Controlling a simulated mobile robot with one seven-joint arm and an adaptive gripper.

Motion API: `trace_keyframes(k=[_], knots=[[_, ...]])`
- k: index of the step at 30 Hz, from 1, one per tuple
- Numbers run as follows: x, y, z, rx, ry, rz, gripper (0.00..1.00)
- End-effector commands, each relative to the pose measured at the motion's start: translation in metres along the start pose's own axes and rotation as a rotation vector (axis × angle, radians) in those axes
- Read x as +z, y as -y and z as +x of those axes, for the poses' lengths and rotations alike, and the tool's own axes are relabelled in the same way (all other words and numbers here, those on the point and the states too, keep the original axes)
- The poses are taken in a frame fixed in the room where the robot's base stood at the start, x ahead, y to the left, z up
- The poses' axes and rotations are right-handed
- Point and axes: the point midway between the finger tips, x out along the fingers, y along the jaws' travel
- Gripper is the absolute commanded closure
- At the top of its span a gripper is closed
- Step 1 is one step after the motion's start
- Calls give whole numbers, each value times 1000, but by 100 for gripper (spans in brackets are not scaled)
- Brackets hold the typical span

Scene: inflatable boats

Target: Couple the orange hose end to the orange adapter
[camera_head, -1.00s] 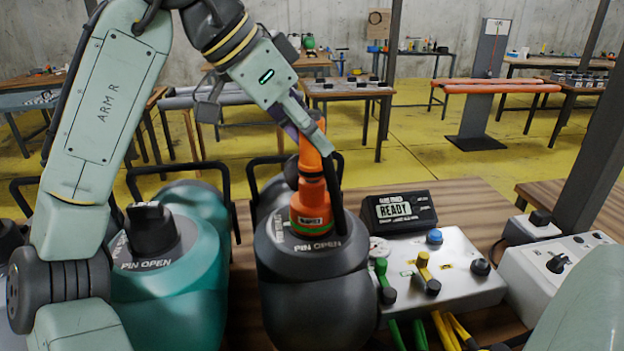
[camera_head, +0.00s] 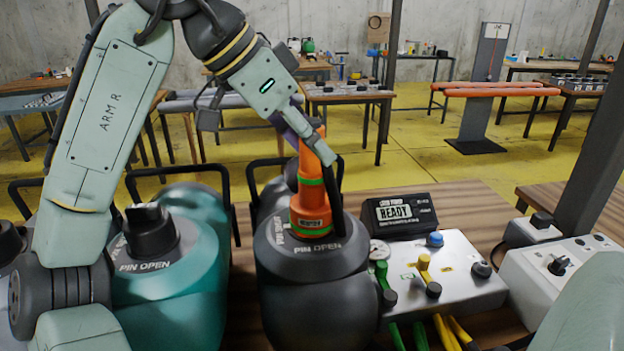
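The orange adapter (camera_head: 310,213) stands upright on the dark grey boat valve top marked "PIN OPEN" (camera_head: 316,250), with a green ring at its base. The orange hose end (camera_head: 311,163) is directly above it, in line with it and seemingly touching. A green band (camera_head: 310,181) shows around the orange column where they meet. My gripper (camera_head: 314,146) reaches down from the upper left and appears shut on the upper part of the hose end. Its far finger and exact grip are partly hidden.
A teal unit (camera_head: 170,290) is to the left. A black box reading "READY" (camera_head: 399,213) and a silver panel with coloured knobs (camera_head: 450,285) are to the right. A white control box (camera_head: 560,270) is farther right.

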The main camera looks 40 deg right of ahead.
Motion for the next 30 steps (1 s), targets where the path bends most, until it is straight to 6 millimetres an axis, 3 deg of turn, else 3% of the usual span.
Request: trace_keyframes(k=[4,16,30], knots=[[0,0,0,0,0,0,50],[0,0,-8,-1,-1,-1,50],[0,0,-99,-4,1,-3,50]])
